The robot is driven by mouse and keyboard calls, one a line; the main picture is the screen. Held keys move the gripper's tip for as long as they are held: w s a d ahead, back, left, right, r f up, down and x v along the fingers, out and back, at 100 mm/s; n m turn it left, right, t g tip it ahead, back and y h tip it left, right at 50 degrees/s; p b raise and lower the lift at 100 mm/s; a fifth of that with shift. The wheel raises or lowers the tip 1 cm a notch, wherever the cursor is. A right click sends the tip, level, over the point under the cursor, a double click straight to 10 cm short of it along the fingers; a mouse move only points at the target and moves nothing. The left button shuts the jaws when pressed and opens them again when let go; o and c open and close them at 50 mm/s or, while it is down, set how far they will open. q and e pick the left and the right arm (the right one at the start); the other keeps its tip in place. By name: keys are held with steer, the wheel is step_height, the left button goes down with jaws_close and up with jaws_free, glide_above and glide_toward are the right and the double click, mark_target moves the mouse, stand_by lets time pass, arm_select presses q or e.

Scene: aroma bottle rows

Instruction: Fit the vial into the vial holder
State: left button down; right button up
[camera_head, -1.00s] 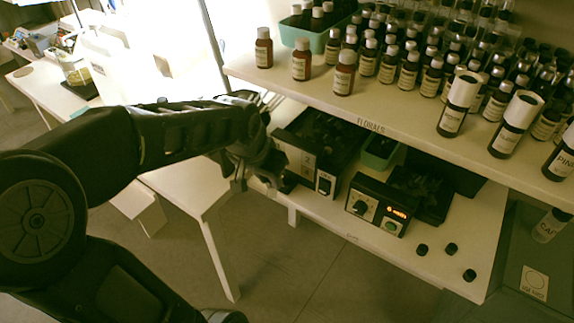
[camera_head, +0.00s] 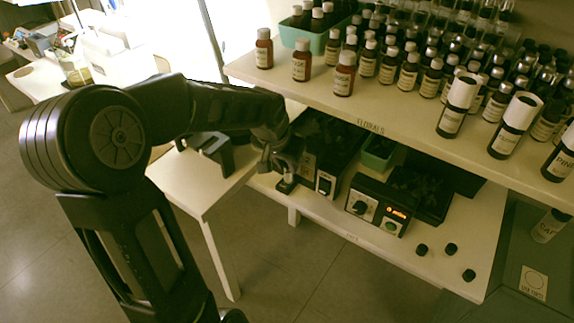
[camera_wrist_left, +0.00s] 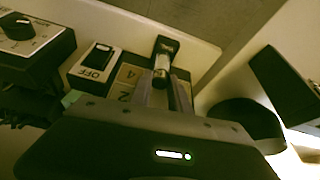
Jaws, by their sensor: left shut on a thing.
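My left gripper (camera_head: 282,170) is low at the lower shelf's left end, beside the dark box with a rocker switch (camera_head: 325,183). In the left wrist view its fingers (camera_wrist_left: 166,88) are shut on a small shiny cylinder with a dark end, which looks like the vial (camera_wrist_left: 162,66). The vial appears tilted near the shelf edge. My right gripper is out of view.
The upper shelf (camera_head: 385,117) overhangs the lower one and carries many bottles. A control box with a lit display (camera_head: 380,205) stands right of the switch box. Several black caps (camera_head: 421,249) lie at the lower shelf's right. A white table (camera_head: 200,190) adjoins at left.

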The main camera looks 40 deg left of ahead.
arm_select(q)
steer(key=shift+f, duration=0.35)
steer(key=shift+f, duration=0.2)
steer(key=c, duration=1.2)
jaws_free()
steer(key=shift+c, duration=0.2)
steer(key=shift+r, duration=0.45)
steer(key=p+v, duration=0.1)
steer(key=v, duration=1)
steer(key=shift+s+r, duration=0.2)
steer(key=shift+s, duration=0.05)
